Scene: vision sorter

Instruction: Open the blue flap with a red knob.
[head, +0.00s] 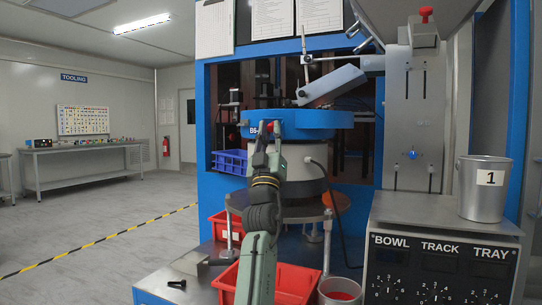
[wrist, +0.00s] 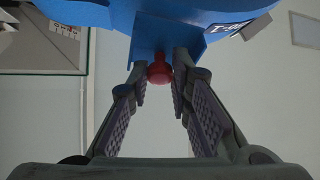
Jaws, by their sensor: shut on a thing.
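The red knob (wrist: 159,72) sits between my gripper's fingertips in the wrist view, on the underside edge of a blue block, the flap (wrist: 168,36). My gripper (wrist: 161,80) is shut on the knob, with one finger on each side. In the head view my gripper (head: 266,137) reaches up to the front of the blue bowl ring (head: 315,120). A small bit of the red knob (head: 268,125) shows there. The flap is mostly hidden behind my gripper in the head view, and I cannot tell how far it is open.
A blue bin (head: 230,162) hangs left of my gripper. Red bins (head: 226,227) stand below, one larger one (head: 292,283) in front. A metal cup marked 1 (head: 484,188) stands at right on the control panel (head: 440,262). A grey chute (head: 330,86) slants above the bowl ring.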

